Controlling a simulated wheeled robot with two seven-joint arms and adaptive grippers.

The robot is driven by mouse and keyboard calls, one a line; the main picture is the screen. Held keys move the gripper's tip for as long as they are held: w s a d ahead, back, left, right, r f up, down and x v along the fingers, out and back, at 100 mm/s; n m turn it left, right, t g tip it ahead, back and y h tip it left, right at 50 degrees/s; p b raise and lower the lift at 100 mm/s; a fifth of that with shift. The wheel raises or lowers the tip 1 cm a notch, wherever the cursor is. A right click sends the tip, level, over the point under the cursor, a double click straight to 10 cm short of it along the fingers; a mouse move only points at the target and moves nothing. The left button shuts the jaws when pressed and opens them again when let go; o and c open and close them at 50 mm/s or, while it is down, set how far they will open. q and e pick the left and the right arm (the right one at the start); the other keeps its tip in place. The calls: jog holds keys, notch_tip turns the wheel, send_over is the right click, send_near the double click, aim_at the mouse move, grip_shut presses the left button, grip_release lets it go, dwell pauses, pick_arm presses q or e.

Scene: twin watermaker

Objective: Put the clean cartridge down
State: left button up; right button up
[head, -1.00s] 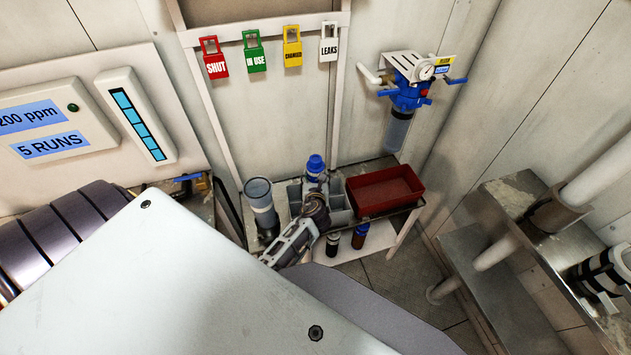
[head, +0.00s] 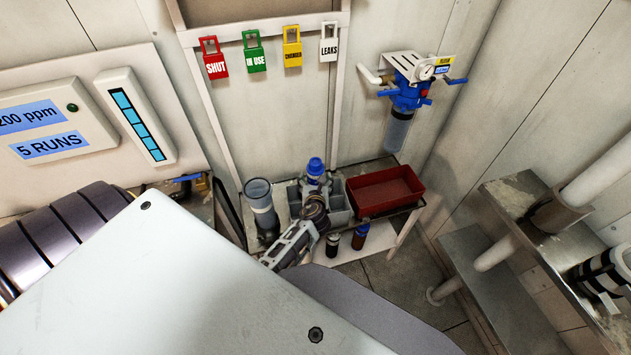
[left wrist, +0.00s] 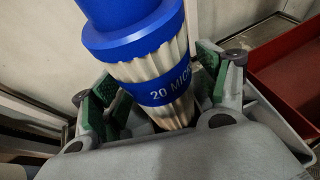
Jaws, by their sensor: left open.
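The clean cartridge (head: 316,165) has a blue cap and stands upright at the grey divided holder (head: 340,208) on the small bench. In the left wrist view the cartridge (left wrist: 155,75) shows a white pleated body and a blue band reading "20 MICR". My left gripper (head: 314,188) reaches in from the front. Its green-padded fingers (left wrist: 160,92) are open, one on each side of the cartridge, with the body between them. The cartridge's lower end is hidden behind the gripper. My right gripper is not in view.
A red tray (head: 385,190) sits right of the holder, and a clear grey cylinder (head: 260,203) stands left of it. Dark bottles (head: 360,236) stand on the lower shelf. A blue filter housing (head: 408,95) hangs on the wall. Metal steps with pipes (head: 490,258) are at right.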

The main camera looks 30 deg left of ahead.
pick_arm(q)
jog(key=shift+r, duration=0.1)
jog(key=shift+s, duration=0.1)
jog(key=shift+s+d+r, duration=0.2)
jog(key=shift+s+d, duration=0.1)
jog(key=shift+s, duration=0.05)
jog(key=v, duration=1)
jog(key=shift+s+d+r, duration=0.2)
jog(key=shift+s+d, duration=0.05)
jog(key=shift+s, duration=0.05)
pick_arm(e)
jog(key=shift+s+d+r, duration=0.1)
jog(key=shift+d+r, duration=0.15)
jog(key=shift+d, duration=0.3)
